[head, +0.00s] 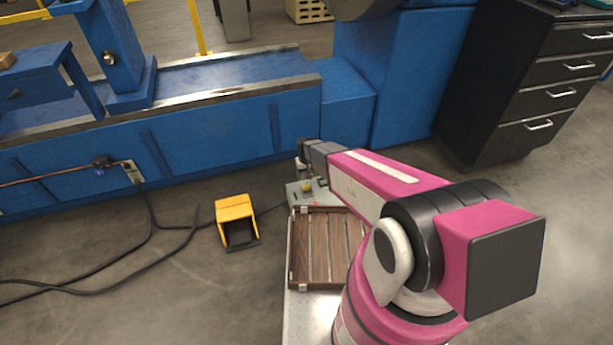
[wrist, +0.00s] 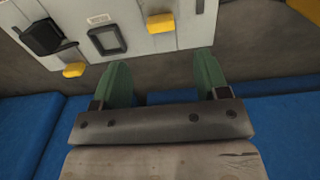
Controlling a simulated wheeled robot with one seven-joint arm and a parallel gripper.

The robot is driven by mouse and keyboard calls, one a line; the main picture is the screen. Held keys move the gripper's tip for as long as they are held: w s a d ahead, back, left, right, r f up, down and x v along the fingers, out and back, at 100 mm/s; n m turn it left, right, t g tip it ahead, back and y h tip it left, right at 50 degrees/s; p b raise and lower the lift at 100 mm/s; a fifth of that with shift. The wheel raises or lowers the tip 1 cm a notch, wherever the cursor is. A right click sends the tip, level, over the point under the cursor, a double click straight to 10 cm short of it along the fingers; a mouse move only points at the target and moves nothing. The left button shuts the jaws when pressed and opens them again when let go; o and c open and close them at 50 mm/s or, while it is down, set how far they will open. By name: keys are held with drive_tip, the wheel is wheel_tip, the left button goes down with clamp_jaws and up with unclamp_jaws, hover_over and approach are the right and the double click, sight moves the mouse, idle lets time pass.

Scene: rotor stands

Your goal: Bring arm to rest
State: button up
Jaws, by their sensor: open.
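My arm, pink with dark joints, reaches from the right of the head view toward the blue machine. My gripper (head: 301,166) is at its far end, small and partly hidden there, just beyond the slatted wooden tray. In the wrist view my gripper (wrist: 164,82) shows two green fingers spread wide apart, with nothing between them. A light grey panel (wrist: 150,52) with yellow blocks, a black block and a dark square frame lies beyond the fingertips.
The blue machine (head: 210,135) runs along the back. A wooden slatted tray (head: 310,245) lies below my arm. A yellow foot pedal (head: 235,208) and black cables are on the floor. A dark drawer cabinet (head: 515,85) stands at right. The floor at lower left is mostly clear.

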drive_tip(key=s+d+r+m, duration=0.1)
drive_tip(key=s+d+r, duration=0.4)
drive_tip(key=r, duration=0.5)
drive_tip(key=s+d+r+m, duration=0.1)
drive_tip(key=s+d+r, duration=0.5)
drive_tip(key=d+r, duration=0.2)
drive_tip(key=s+d+r+m, duration=0.1)
drive_tip(key=s+d+r, duration=0.4)
drive_tip(key=r, duration=0.7)
drive_tip(key=shift+s+d+r+m, duration=0.25)
drive_tip(key=shift+d+m, duration=0.05)
drive_tip(key=shift+d, duration=0.45)
drive_tip(key=shift+c, duration=0.3)
idle(1.0)
